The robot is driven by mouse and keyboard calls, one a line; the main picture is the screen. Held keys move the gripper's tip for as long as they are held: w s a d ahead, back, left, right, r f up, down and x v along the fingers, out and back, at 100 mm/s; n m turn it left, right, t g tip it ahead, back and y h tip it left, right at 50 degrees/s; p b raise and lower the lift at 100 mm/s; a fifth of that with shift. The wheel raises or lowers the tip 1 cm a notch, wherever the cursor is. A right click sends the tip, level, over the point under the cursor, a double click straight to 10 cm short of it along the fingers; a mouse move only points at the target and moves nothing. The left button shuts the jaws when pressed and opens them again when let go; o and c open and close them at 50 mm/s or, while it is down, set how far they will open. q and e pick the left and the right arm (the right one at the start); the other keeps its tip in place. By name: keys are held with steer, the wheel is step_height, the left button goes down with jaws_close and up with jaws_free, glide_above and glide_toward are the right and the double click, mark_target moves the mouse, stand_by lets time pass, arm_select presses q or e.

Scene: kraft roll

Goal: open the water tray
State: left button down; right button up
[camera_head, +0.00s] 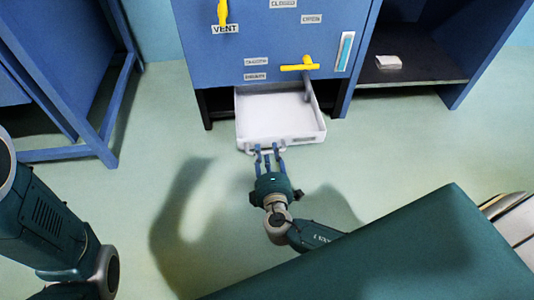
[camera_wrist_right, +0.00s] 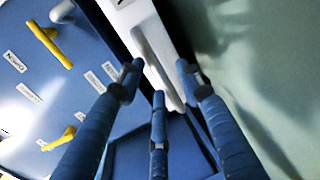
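The water tray (camera_head: 281,119) is a shallow white tray that stands out from the bottom of the blue cabinet (camera_head: 270,45). Its inside shows and looks empty. A pale handle runs along its front; in the wrist view this handle (camera_wrist_right: 153,65) lies among my finger ends. My right gripper (camera_head: 269,152) is in front of the tray, its three blue fingers reaching to the handle. The fingertips look apart in the wrist view (camera_wrist_right: 160,75), but whether they clamp the handle is unclear. My left gripper is not in view.
A yellow lever (camera_head: 300,67) sits just above the tray, with another yellow handle (camera_head: 222,12) near the VENT label. An open dark shelf (camera_head: 410,70) with a small white item (camera_head: 388,62) stands at right. A blue frame (camera_head: 105,120) stands at left. Floor before the tray is clear.

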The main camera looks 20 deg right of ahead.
step_height(320, 180, up, 10)
stand_by(0.6)
steer(key=shift+c, duration=0.4)
